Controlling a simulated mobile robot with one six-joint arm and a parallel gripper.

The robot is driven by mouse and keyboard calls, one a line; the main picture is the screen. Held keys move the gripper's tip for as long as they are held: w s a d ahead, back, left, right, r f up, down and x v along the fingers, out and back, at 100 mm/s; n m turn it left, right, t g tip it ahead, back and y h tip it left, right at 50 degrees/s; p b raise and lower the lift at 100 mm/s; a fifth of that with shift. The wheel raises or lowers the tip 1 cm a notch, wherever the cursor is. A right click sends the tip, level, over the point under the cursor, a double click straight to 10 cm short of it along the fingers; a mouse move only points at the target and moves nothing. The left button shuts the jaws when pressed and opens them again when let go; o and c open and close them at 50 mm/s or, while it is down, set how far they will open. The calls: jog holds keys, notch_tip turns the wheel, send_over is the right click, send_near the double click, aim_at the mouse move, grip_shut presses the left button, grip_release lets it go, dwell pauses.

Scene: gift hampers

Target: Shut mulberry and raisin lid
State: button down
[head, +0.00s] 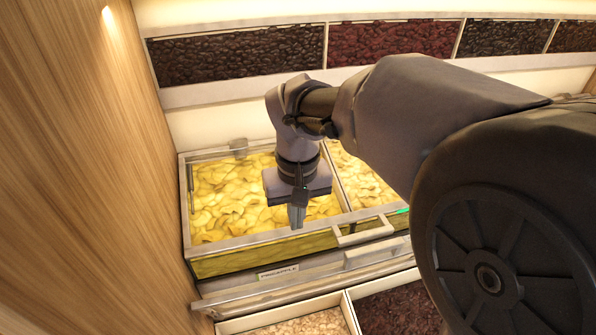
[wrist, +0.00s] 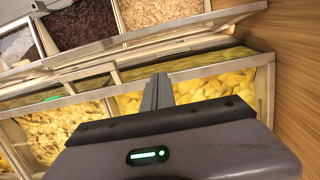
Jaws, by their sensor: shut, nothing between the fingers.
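The lower bins hold pale pieces (head: 312,325) and dark red-brown pieces (head: 400,308), seemingly the mulberries and raisins. Both also show at the top of the wrist view, pale (wrist: 150,12) and dark (wrist: 82,24). A framed lid with a pale handle (head: 375,254) stands raised behind these bins, seen nearly edge-on; its long frame edge crosses the wrist view (wrist: 165,36). My gripper (head: 297,216) is shut and empty, pointing down over the yellow fruit bin, behind the raised lid and apart from it. Its fingers also show in the wrist view (wrist: 158,93).
The yellow fruit bin (head: 222,243), above a label seeming to read pineapple (head: 278,271), has a second yellow bin to its right. A wooden wall (head: 90,170) closes the left side. Bins of dark fruit (head: 235,58) line the back. My arm hides the right.

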jog(key=s+f+b, duration=0.1)
jog(key=f, duration=0.2)
jog(key=s+f+b, duration=0.1)
jog(key=f, duration=0.3)
jog(key=s+d+f+b, duration=0.1)
jog(key=f, duration=0.3)
jog(key=shift+s+b, duration=0.3)
jog(key=shift+b, duration=0.1)
jog(key=shift+a, duration=0.1)
